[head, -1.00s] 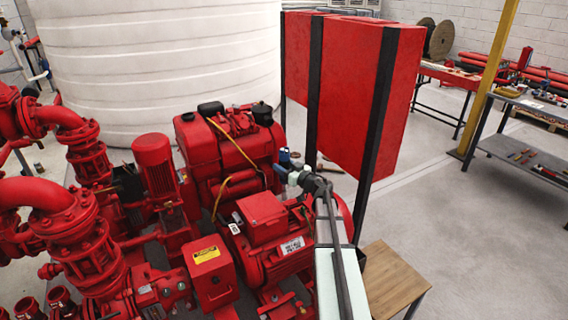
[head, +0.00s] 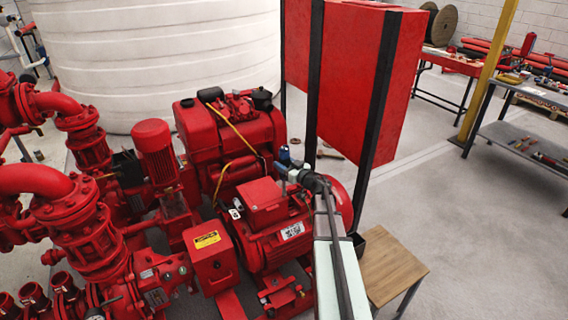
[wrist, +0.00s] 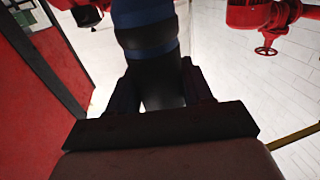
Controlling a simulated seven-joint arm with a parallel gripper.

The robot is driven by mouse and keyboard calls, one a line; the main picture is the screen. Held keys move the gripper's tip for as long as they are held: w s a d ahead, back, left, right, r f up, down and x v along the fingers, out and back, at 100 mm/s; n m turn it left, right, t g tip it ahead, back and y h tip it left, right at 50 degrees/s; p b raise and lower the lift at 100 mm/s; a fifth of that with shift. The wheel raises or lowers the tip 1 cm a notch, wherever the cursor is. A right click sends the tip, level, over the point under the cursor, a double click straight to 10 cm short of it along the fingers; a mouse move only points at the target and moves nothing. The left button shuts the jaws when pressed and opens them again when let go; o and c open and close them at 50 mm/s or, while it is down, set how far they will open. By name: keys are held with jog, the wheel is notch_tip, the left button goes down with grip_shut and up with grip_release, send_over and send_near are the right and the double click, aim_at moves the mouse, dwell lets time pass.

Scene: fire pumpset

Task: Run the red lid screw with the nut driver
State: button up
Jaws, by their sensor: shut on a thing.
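My gripper (head: 290,170) is small in the head view, above and right of the red box with a flat lid (head: 263,190) on the red motor. A bit of blue, likely the nut driver (head: 284,154), shows at its tip. In the wrist view my gripper (wrist: 162,100) is shut on the nut driver's thick blue and black handle (wrist: 147,30). The driver's tip is out of view. The lid screw is too small or hidden to make out, and I see no contact between driver and lid.
A red engine (head: 230,135) stands behind the motor, with red pipes (head: 75,205) at left. A tall red panel on black posts (head: 345,85) stands close behind my arm. A wooden-topped stand (head: 393,268) is at right. Open floor lies beyond it.

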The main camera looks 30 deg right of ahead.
jog(key=shift+f, duration=0.8)
dwell(2.7)
jog(key=shift+r, duration=0.15)
